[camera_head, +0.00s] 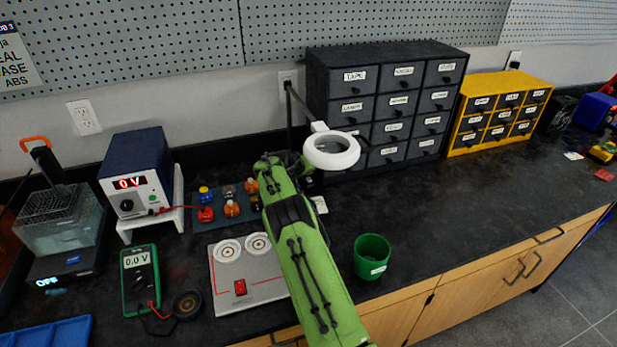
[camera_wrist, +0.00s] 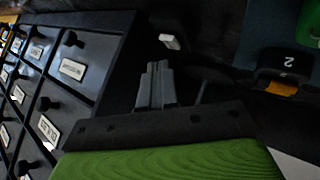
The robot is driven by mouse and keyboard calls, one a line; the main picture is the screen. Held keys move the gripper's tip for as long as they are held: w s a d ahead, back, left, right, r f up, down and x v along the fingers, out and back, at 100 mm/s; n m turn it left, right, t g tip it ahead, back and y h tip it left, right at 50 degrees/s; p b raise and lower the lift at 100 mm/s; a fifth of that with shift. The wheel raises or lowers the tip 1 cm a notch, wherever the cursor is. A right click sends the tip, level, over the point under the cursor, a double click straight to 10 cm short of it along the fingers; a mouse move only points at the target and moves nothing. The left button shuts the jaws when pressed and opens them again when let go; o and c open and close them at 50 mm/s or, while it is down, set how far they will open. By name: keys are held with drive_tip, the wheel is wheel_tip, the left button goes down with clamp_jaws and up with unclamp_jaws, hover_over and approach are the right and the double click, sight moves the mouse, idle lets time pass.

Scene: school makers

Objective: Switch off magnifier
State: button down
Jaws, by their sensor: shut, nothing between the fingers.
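The magnifier is a white ring lamp (camera_head: 332,150) on a dark jointed arm in front of the black drawer cabinet. Its ring looks white, but I cannot tell whether it is lit. My green arm reaches from the front of the bench toward the magnifier's stand, and its end covers the base there. My gripper tip is mostly hidden in the head view. In the wrist view my gripper (camera_wrist: 157,85) has its grey fingers together and empty. A small white piece (camera_wrist: 170,41) lies just beyond the fingertips; I cannot tell if it belongs to the magnifier.
The black drawer cabinet (camera_head: 388,55) stands close to the right of my gripper and also fills the left of the wrist view (camera_wrist: 90,40). A yellow drawer unit (camera_head: 484,87), a green cup (camera_head: 372,250), a multimeter (camera_head: 138,285) and a blue power supply (camera_head: 137,150) stand around.

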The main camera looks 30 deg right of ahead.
drive_tip(key=r, duration=0.1)
drive_tip(key=r+p, duration=0.1)
drive_tip(key=r, duration=0.1)
drive_tip(key=r+p, duration=0.1)
drive_tip(key=r, duration=0.1)
drive_tip(key=shift+s+a+r, duration=0.1)
drive_tip(key=shift+s, duration=0.2)
idle(0.5)
